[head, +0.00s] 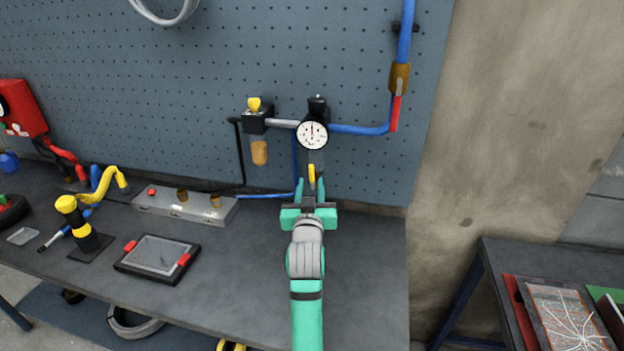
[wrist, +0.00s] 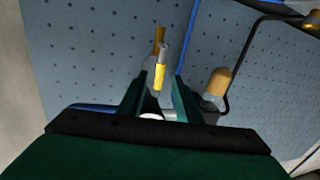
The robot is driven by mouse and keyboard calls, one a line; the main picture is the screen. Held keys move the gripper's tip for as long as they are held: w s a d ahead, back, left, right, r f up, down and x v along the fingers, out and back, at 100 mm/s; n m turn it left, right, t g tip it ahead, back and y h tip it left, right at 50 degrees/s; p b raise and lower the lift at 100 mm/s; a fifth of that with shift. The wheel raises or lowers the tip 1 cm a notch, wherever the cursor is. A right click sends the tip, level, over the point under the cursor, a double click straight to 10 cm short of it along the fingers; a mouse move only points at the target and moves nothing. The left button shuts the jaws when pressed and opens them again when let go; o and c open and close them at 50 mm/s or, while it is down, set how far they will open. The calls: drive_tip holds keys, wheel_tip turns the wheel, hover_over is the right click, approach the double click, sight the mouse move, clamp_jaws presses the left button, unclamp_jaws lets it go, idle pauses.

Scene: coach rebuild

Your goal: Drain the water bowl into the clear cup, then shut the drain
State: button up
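A small upright yellow drain piece (head: 311,174) hangs below a greyish bowl (head: 316,158), under the round white gauge (head: 312,135) on the pegboard. This bowl looks like the water bowl; its water level cannot be read. My gripper (head: 311,187) is just in front of and below it, fingers apart. In the wrist view, which looks upside down, my gripper (wrist: 160,92) is open and the yellow piece (wrist: 160,77) shows between and beyond the fingertips. I cannot tell whether they touch it. I cannot make out a clear cup.
An amber bowl (head: 259,153) hangs left of the gauge, also in the wrist view (wrist: 217,82). Blue pipe (head: 360,130) runs right. A metal box (head: 183,207), a tablet (head: 158,258) and a yellow-black stand (head: 82,225) occupy the bench's left. The bench right of my arm is clear.

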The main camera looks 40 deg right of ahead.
sight(312, 177)
drive_tip(key=x, duration=0.3)
drive_tip(key=shift+w, duration=0.1)
drive_tip(key=shift+w+d, duration=0.15)
drive_tip(key=shift+d, duration=0.1)
drive_tip(key=shift+c, duration=0.3)
clamp_jaws()
